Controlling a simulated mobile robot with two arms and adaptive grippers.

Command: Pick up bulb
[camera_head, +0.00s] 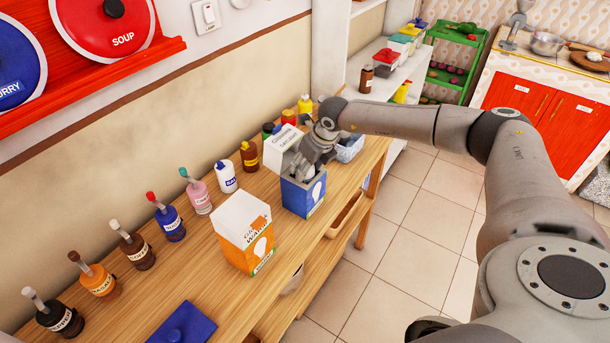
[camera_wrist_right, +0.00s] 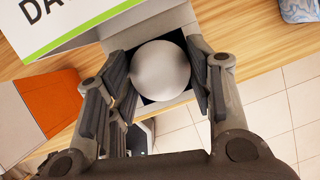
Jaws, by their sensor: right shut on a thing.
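A white round bulb (camera_wrist_right: 160,70) sits between the fingers of my right gripper (camera_wrist_right: 160,82) in the right wrist view, with both fingers against its sides. Behind it is the opening of the blue bulb box (camera_head: 303,195), so the bulb is at the box's mouth; how deep it sits I cannot tell. In the head view my right gripper (camera_head: 310,165) reaches down into the top of this box, whose white flap stands open, and hides the bulb. A second box, orange and white (camera_head: 246,236), stands to the left with its flap up. My left gripper is not in view.
Several bottles, among them a white one (camera_head: 226,177) and a pink one (camera_head: 198,192), line the wall side of the wooden table (camera_head: 190,285). A blue flat object (camera_head: 182,325) lies at the front. A blue-grey basket (camera_head: 350,148) stands behind the blue box.

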